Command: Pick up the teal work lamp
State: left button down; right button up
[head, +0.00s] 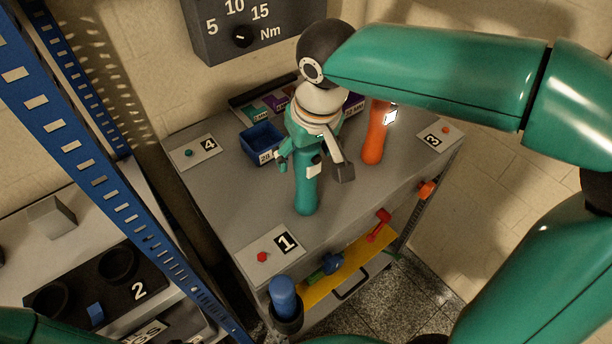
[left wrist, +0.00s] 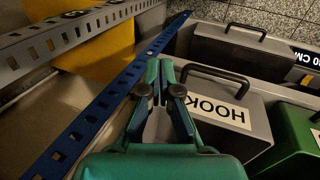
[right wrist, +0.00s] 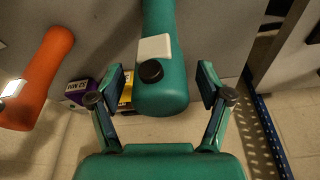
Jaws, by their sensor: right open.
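The teal work lamp (head: 306,190) stands upright on the grey bench top, partly hidden by my right gripper in the head view. In the right wrist view the lamp (right wrist: 165,75) lies between the spread fingers, with a pale patch and a black knob on its side. My right gripper (head: 314,166) is open around the lamp; its fingers (right wrist: 160,90) show gaps to the lamp on both sides. My left gripper (left wrist: 160,70) shows only in the left wrist view, with its fingertips together and nothing seen between them.
An orange lamp (head: 375,135) stands close right of the teal one. A blue bin (head: 262,142) and labelled boxes sit behind. Numbered plates lie at the bench corners. A blue cylinder (head: 283,292) stands at the front corner. A blue post (head: 110,150) rises left. HOOK case (left wrist: 215,110) is near my left gripper.

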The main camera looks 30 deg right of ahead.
jog(key=shift+f, duration=0.2)
grip_shut()
jog(key=shift+r, duration=0.1)
dwell(0.5)
